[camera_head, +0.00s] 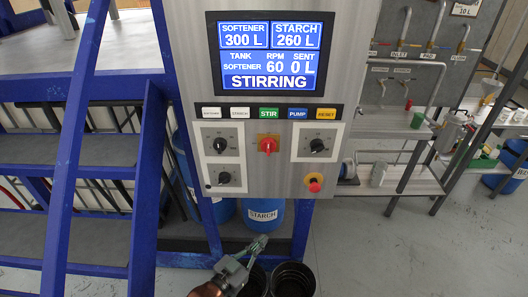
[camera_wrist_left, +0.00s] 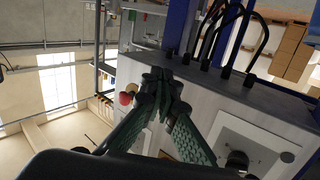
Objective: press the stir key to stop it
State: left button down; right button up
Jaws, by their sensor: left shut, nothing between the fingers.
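The green STIR key (camera_head: 269,112) sits in the row of keys under the screen on the grey control panel (camera_head: 180,60). The screen (camera_head: 268,55) reads STIRRING, RPM 60, SENT 0 L, softener 300 L and starch 260 L. My left gripper (camera_head: 261,242) is shut and empty, well below the key and below the panel's lower edge, in front of the blue starch drum. In the left wrist view its closed fingers (camera_wrist_left: 162,84) point toward the panel (camera_wrist_left: 195,75); the STIR key cannot be made out there. My right gripper is not in view.
Nearby keys include blue PUMP (camera_head: 298,113) and yellow RESET (camera_head: 326,114). Below are a red switch (camera_head: 267,146), black knobs (camera_head: 317,145) and a red emergency button (camera_head: 314,184). Blue stairs (camera_head: 60,150) stand left, a bench (camera_head: 405,185) right. Two black buckets stand under the gripper.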

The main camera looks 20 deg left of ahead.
aim_at(269, 113)
pick_arm(q)
notch_tip(269, 113, up, 40)
jog(key=w+d+m+t+h+p, duration=0.1)
jog(key=t+p, duration=0.4)
jog(key=p, duration=1.3)
jog(key=shift+w+m+t+h, duration=0.15)
jog(key=shift+m+t+h, duration=0.15)
jog(key=shift+m+h, duration=0.35)
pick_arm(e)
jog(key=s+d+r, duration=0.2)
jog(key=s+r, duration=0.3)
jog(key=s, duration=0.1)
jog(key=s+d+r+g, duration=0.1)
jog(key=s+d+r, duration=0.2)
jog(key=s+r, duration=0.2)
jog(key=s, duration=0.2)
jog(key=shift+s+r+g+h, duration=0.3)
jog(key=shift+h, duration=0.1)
pick_arm(q)
jog(key=shift+w, duration=0.15)
